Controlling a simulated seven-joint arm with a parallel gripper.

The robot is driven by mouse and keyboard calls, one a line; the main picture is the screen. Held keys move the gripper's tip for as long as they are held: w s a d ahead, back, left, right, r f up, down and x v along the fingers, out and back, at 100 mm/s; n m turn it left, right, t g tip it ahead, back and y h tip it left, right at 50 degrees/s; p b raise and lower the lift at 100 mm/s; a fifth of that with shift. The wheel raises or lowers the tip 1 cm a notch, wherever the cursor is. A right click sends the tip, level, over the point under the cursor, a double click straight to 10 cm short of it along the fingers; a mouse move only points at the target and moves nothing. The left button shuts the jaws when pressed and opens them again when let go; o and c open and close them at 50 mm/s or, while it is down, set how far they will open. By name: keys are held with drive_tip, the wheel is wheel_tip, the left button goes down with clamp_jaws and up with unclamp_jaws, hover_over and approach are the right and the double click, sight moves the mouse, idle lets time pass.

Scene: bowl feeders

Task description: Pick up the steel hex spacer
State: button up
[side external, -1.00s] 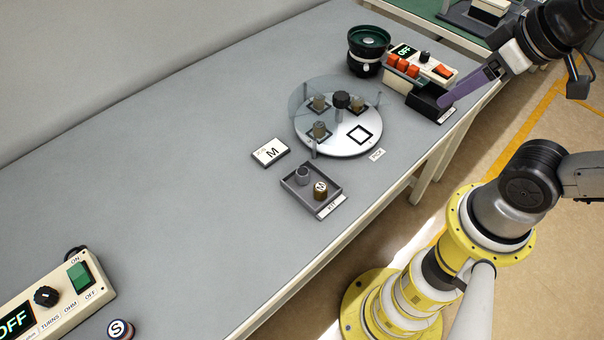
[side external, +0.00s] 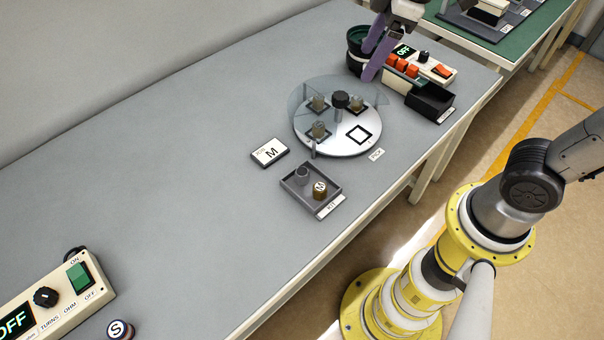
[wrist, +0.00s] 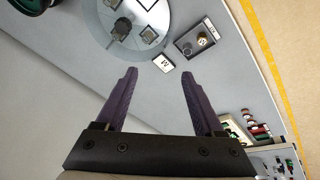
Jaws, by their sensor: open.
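No part is clearly readable as the steel hex spacer at this size. Small dull metal parts stand on the round turntable (side external: 345,147) under a clear cover: one at front left (side external: 319,130), one at back left (side external: 318,103), one at right (side external: 357,103). The outlined square at the PICK label looks empty. A grey cylindrical part (side external: 302,175) and a brass part marked M (side external: 320,190) stand in the KIT tray (side external: 296,197). My gripper (side external: 366,66) is open and empty, above the back of the bench near the green-topped bowl; its purple fingers (wrist: 158,72) show apart in the wrist view.
The bowl feeder (side external: 356,58), a control box (side external: 432,68) with orange switches and a black bin (side external: 430,101) stand at the back right. The bench's left middle is clear.

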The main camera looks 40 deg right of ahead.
drive_tip(key=w+a+f+n+g, duration=0.25)
drive_tip(key=w+a+f, duration=0.25)
drive_tip(key=a+f, duration=0.25)
drive_tip(key=n+g, duration=0.1)
hover_over(302, 171)
wheel_tip(302, 171, down, 5)
drive_tip(key=shift+h, duration=0.3)
drive_tip(key=f, duration=0.7)
drive_tip(key=shift+s+d+f, duration=0.2)
drive_tip(key=shift+s+f, duration=0.1)
drive_tip(key=shift+f, duration=0.05)
drive_tip(key=shift+w+a+f, duration=0.1)
drive_tip(key=shift+w+f, duration=0.05)
drive_tip(key=shift+f, duration=1.25)
drive_tip(key=shift+w+a+f, duration=0.1)
drive_tip(key=shift+w+f, duration=0.05)
drive_tip(key=shift+f, duration=1.2)
clamp_jaws()
drive_tip(key=shift+r, duration=0.1)
